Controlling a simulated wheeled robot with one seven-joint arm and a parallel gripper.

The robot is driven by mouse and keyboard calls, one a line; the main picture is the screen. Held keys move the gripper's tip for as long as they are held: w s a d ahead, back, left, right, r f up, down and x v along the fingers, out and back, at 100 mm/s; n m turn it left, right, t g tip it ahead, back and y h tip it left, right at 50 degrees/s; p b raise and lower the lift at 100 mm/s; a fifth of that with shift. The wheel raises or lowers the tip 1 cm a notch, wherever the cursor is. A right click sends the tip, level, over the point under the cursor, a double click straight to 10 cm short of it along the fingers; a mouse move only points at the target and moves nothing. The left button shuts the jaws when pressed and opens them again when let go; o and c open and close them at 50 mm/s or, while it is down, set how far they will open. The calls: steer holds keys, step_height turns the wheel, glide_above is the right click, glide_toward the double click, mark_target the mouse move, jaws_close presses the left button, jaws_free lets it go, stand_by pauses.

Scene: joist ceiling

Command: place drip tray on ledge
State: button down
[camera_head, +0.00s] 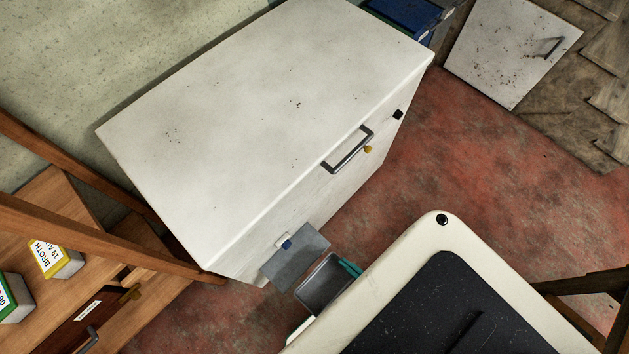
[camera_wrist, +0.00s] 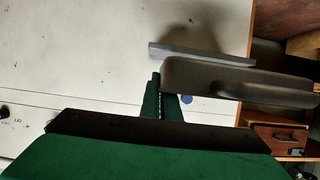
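The drip tray (camera_head: 325,284) is a shallow grey rectangular pan with a raised rim. My teal gripper (camera_head: 350,268) is shut on its right-hand edge in the head view. In the wrist view, the tray (camera_wrist: 238,80) extends to the right from the finger of my gripper (camera_wrist: 158,88); the other finger is mostly hidden. The ledge (camera_head: 296,256) is a flat grey plate on the front of the white chest, near its lower left corner. The tray is just outside the ledge, close to its lower right edge. The ledge (camera_wrist: 188,54) lies just beyond the tray in the wrist view.
The white chest (camera_head: 270,110) has a metal handle (camera_head: 348,150) on its front. A blue knob (camera_head: 287,244) sits by the ledge. A wooden shelf unit (camera_head: 110,310) with labelled boxes stands at left. Red floor (camera_head: 480,170) is clear to the right.

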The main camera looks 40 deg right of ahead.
mark_target(333, 253)
steer(key=w, duration=0.9)
steer(key=w+a, duration=0.1)
steer(key=w, duration=0.4)
steer(key=shift+w, duration=0.2)
steer(key=shift+w+a+f, duration=0.1)
steer(key=shift+w+f, duration=0.15)
steer(key=shift+f, duration=0.65)
steer(key=shift+w+a+f, duration=0.1)
steer(key=shift+w+f, duration=0.1)
steer(key=shift+f, duration=0.65)
steer(key=c, duration=2)
jaws_free()
steer(key=shift+w+f, duration=0.1)
steer(key=v, duration=1.2)
steer(key=shift+a, duration=0.1)
